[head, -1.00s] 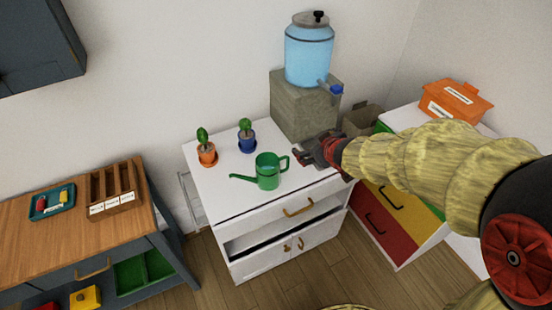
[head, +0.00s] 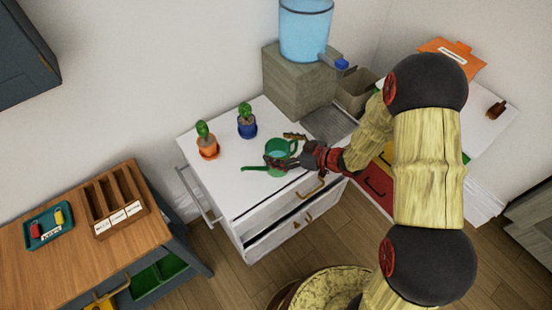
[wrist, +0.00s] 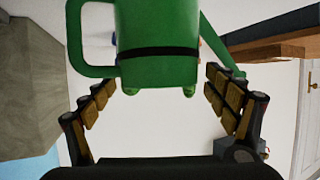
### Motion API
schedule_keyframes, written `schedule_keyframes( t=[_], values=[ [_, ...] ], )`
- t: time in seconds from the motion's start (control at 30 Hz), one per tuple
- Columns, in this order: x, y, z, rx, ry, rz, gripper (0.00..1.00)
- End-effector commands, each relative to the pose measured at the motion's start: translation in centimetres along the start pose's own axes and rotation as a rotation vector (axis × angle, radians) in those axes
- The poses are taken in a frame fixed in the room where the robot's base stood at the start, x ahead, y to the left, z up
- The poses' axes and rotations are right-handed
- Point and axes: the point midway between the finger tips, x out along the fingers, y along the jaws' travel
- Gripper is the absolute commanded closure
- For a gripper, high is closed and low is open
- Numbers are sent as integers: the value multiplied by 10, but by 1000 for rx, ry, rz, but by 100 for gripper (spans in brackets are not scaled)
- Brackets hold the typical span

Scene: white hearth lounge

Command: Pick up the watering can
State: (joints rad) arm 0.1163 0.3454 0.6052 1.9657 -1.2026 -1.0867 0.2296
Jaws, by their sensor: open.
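The green watering can (head: 279,152) stands on the white cabinet top (head: 232,185), partly covered by my fingers. Its spout points left in the head view. My gripper (head: 281,148) is open, with its fingers on opposite sides of the can. In the wrist view the can (wrist: 158,45) fills the upper middle, with its handle to the left and spout to the right. The open fingertips of my gripper (wrist: 160,82) flank its body. I cannot tell whether they touch it.
An orange potted cactus (head: 207,148) and a blue potted cactus (head: 246,125) stand behind the can. A grey block (head: 300,88) holds a blue water dispenser (head: 305,30) at the back. A cabinet drawer (head: 285,226) is partly open. A wooden bench (head: 75,255) stands left.

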Motion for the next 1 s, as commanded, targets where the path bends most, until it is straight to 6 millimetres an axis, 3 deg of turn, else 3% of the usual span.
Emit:
schedule_keyframes(
  t=[0.43, 0.67, 1.0],
  values=[
    [51, 0, 2, -3, 0, 0, 14],
    [53, 1, 0, -1, 0, 3, 14],
    [53, 1, 1, -1, 0, 2, 32]
  ],
)
